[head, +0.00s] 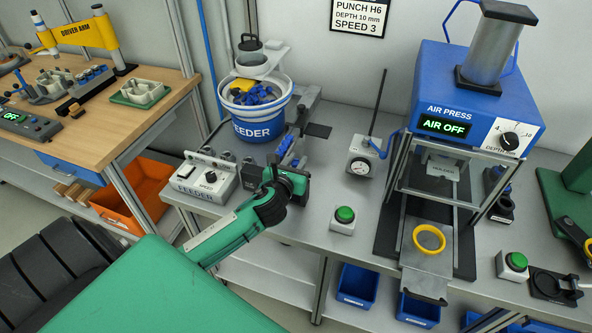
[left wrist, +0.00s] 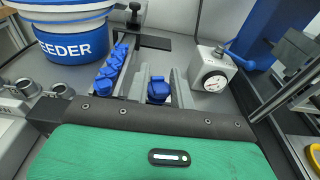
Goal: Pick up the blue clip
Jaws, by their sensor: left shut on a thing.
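In the left wrist view a blue clip (left wrist: 158,91) sits between the two grey fingers of my left gripper (left wrist: 160,84), which is shut on it. In the head view my left gripper (head: 297,163) is at the front end of the feeder's track, and its green body hides most of the fingers and the held clip. A row of further blue clips (left wrist: 112,68) lies in the track just left of the gripper; they also show in the head view (head: 285,146). I cannot tell whether the held clip still touches the track or bench. My right gripper is not in view.
The blue and white feeder bowl (head: 258,108) holds loose blue clips behind the gripper. A dial gauge stand (head: 360,158) is close on its right. The air press (head: 470,110), reading AIR OFF, stands further right, with a yellow ring (head: 429,240) before it.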

